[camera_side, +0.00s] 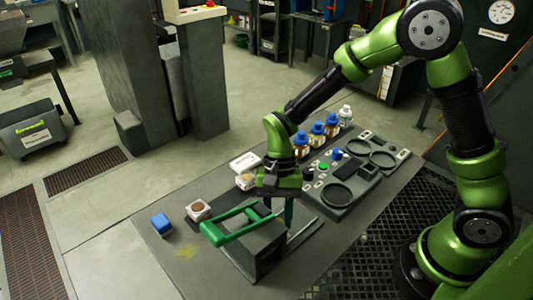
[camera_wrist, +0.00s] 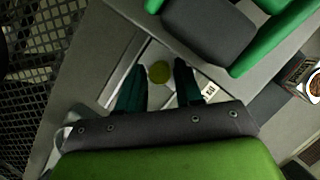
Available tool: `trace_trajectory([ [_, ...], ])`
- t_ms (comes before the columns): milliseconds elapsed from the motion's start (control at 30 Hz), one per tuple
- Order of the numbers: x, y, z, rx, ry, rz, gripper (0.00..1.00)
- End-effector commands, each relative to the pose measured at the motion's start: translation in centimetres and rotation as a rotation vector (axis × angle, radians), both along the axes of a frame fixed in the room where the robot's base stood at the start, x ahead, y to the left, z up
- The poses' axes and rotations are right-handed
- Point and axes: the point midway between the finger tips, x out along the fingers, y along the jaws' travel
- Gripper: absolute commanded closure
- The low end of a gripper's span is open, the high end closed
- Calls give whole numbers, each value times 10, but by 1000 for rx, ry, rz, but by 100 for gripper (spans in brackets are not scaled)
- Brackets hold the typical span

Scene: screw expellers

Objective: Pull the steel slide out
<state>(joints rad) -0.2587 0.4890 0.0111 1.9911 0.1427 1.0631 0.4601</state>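A grey block-shaped device (camera_side: 250,245) with a green lever frame (camera_side: 228,232) stands on the work board. In the wrist view, the green frame (camera_wrist: 262,55) and a dark grey block (camera_wrist: 208,28) fill the upper right. A pale metal strip, which looks like the steel slide (camera_wrist: 154,50), shows beside the device with a yellow-green round spot (camera_wrist: 159,72) on it. My gripper (camera_wrist: 160,66) is open, with its dark green fingers on either side of the spot. In the side view my gripper (camera_side: 284,212) points down at the device's right side. Contact with the slide cannot be told.
Behind stand several blue-capped bottles (camera_side: 317,133). A control panel with dark rings (camera_side: 337,194) sits to the right.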

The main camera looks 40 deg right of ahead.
Motion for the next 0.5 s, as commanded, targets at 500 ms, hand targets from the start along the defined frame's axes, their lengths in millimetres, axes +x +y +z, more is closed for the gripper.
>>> trace_trajectory([
  [500, -1, 0, -2, -1, 1, 0, 98],
])
